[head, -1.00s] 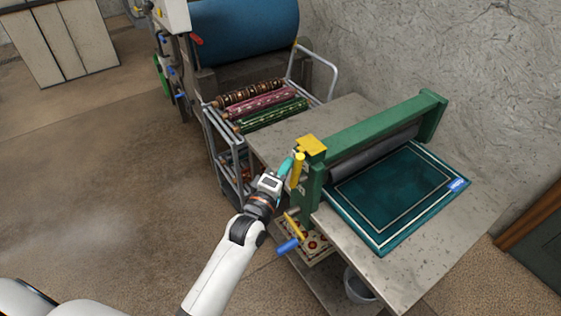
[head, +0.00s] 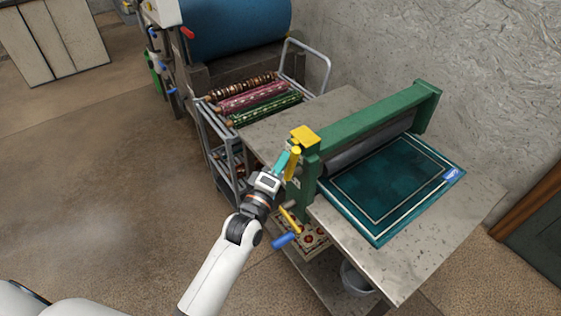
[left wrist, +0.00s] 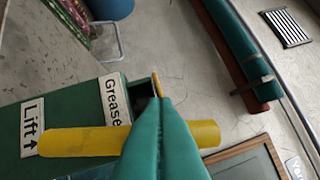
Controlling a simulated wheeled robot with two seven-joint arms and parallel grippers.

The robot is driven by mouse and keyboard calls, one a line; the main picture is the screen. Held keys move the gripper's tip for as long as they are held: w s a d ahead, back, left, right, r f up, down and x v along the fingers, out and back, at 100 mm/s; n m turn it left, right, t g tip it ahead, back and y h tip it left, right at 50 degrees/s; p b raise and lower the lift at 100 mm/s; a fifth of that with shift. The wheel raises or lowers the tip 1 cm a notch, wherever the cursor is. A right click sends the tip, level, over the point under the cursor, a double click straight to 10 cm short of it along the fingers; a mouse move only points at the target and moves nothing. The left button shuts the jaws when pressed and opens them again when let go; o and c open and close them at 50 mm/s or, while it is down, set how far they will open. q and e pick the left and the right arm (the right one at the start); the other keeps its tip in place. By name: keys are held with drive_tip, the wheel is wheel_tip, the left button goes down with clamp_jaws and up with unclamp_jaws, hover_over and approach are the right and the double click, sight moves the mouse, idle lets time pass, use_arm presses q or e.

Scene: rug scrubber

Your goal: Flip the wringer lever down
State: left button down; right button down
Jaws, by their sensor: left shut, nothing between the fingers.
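The green wringer (head: 365,125) stands on a grey table, its dark roller above a teal rug (head: 390,190). A yellow lever handle (head: 293,165) stands roughly upright at its near left post, below a yellow cap (head: 304,135). My left gripper (head: 281,161), with teal fingers, is shut and empty just left of the handle. In the left wrist view the shut fingers (left wrist: 156,140) cross in front of the yellow handle (left wrist: 80,140) and hide its middle. I cannot tell whether they touch it. My right gripper is not in view.
A crank with a blue grip (head: 285,241) sticks out below the lever. A cart with rolled rugs (head: 262,98) stands behind, near a blue drum (head: 240,30). A bucket (head: 355,280) is under the table (head: 415,250). The floor at left is clear.

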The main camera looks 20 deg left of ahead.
use_arm(q)
drive_tip(key=s+d+f+m+h+b, duration=0.2)
drive_tip(key=m+h+b, duration=0.4)
drive_tip(key=m, duration=0.4)
drive_tip(key=s+d+f+m+h+b, duration=0.2)
drive_tip(key=f+m+h+b, duration=0.3)
drive_tip(key=m+b, duration=0.3)
drive_tip(key=shift+s+d+f+m+g+h, duration=0.2)
drive_tip(key=shift+d+m+g+h, duration=0.35)
drive_tip(key=shift+m, duration=1.25)
drive_tip(key=shift+d, duration=0.3)
